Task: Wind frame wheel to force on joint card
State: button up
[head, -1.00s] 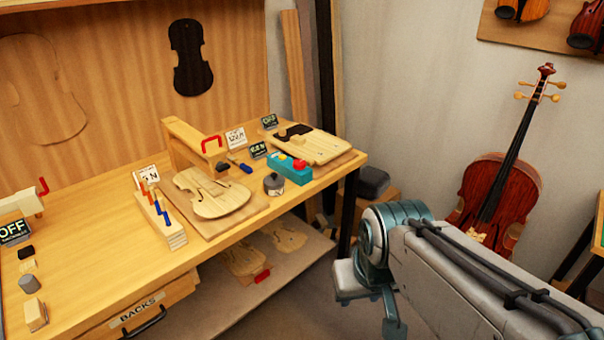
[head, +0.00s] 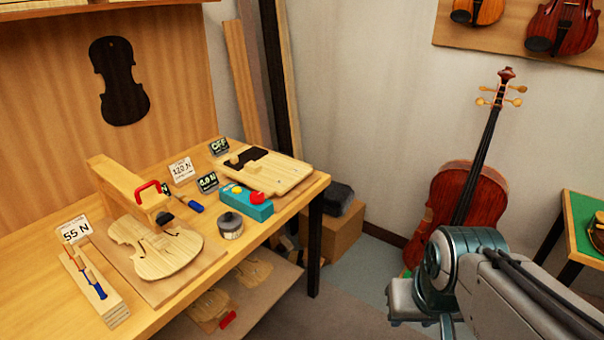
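A wooden press frame (head: 118,183) stands on the bench at the left, reaching over a pale violin plate (head: 150,255). A red handle (head: 152,184), apparently the frame's wheel, sits at its near end. A white card (head: 181,170) behind it seems to read 120 N; another white card (head: 75,230) at far left reads 55 N. Which is the joint card I cannot tell. A small dark display (head: 208,182) seems to read 0.0 N. My arm shows at the lower right, well away from the bench; no gripper fingers can be made out.
A teal box with a red button (head: 250,203), a grey round pot (head: 230,225) and a blue-handled tool (head: 190,206) crowd the bench by the frame. Floor between is clear.

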aim_at(257, 198)
jog(key=z, duration=0.2)
jog(key=i, duration=0.75)
jog(key=u, duration=0.55)
jog(key=i, duration=0.6)
jog(key=u, duration=0.45)
